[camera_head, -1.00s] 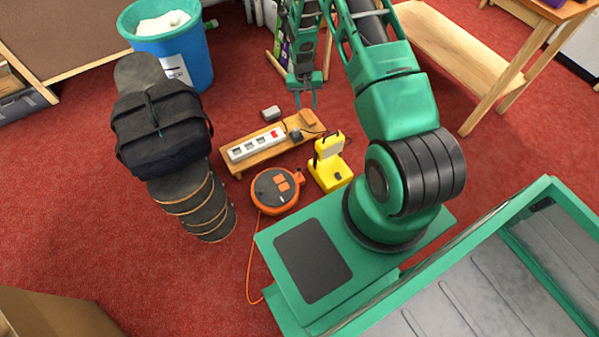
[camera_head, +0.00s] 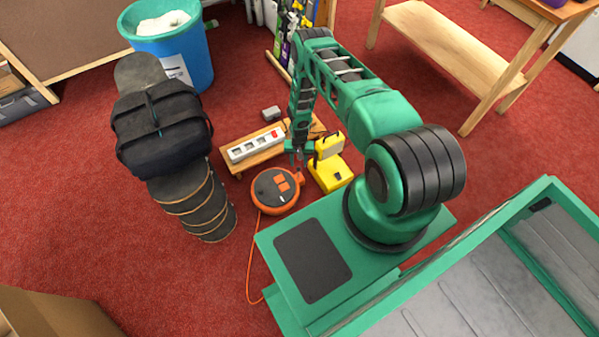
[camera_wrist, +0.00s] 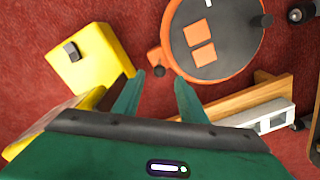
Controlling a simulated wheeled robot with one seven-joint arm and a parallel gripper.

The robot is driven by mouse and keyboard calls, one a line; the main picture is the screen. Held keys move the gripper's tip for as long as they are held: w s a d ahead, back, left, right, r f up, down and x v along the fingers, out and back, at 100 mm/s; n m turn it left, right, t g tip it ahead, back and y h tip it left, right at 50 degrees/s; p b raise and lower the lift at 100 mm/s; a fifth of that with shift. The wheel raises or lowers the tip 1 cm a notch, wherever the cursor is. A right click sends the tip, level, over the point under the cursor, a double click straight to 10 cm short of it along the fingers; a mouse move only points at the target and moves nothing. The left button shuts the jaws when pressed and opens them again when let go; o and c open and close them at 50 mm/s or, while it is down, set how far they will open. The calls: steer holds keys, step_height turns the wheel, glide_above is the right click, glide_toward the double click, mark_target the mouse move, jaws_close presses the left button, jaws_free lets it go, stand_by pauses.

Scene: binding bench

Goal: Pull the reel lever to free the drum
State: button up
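The orange cable reel (camera_head: 263,199) lies flat on the red carpet, with a dark round face bearing two orange patches. It also shows at the top of the wrist view (camera_wrist: 228,68). A short lever with a dark end (camera_wrist: 157,82) sticks out from the reel's rim. My gripper (camera_head: 299,166) is low over the reel's far right edge. In the wrist view my gripper (camera_wrist: 160,80) is open, its two green fingers either side of the lever's end with gaps showing. I cannot tell whether the fingers are down at the lever's height.
A yellow device (camera_head: 330,174) stands close right of the reel. A white power strip (camera_head: 255,146) sits on a low wooden board (camera_head: 240,167) behind it. An orange cable (camera_head: 249,262) runs toward the front.

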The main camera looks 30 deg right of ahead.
mark_target(299, 169)
step_height(299, 169, down, 9)
steer(key=shift+f, duration=0.1)
stand_by(0.4)
